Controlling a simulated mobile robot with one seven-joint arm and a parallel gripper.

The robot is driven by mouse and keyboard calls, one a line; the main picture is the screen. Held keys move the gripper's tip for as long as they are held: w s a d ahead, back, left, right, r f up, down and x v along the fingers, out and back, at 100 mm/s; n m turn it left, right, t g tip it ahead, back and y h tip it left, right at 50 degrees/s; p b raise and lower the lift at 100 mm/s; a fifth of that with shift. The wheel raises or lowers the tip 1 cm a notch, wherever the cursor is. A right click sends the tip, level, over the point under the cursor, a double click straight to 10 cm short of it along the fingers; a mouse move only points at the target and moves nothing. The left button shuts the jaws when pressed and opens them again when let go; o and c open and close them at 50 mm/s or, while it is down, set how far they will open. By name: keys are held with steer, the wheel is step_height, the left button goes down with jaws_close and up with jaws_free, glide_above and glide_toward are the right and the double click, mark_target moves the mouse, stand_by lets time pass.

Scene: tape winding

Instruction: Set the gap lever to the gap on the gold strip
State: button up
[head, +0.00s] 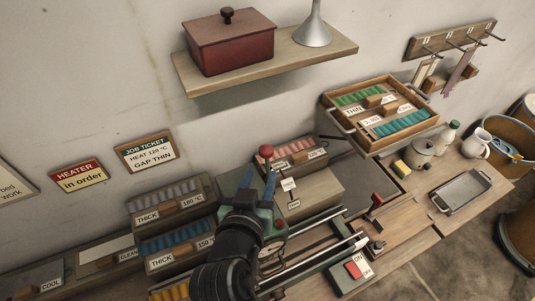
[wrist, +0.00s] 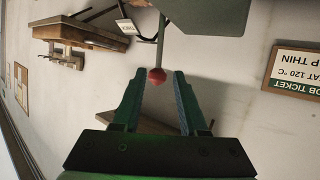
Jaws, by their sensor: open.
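A lever with a red ball knob (head: 266,151) stands at the machine on the bench. In the wrist view the knob (wrist: 157,75) sits on a thin rod, between my fingertips in the picture; contact is not clear. My gripper (head: 260,174) is open, its blue fingers pointing at the knob. The fingers also show in the wrist view (wrist: 160,73). A job ticket (head: 146,153) on the wall reads heat 120 °C, gap thin. Yellow-gold pieces (head: 172,292) show at the bottom edge, partly hidden; I cannot tell whether they are the gold strip. Small labels (head: 289,184) beside the lever are unreadable.
Strip boxes (head: 168,200) marked thick 180 °C and thick 150 °C stand left of my gripper. A shelf (head: 300,58) holds a red box and funnel. A wooden tray (head: 333,98) with green and teal strips is at right. A red on/off switch (head: 353,269) sits in front.

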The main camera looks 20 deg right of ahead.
mark_target(267, 161)
steer(key=p+x, duration=0.2)
steer(key=x, duration=0.6)
jaws_close()
stand_by(1.4)
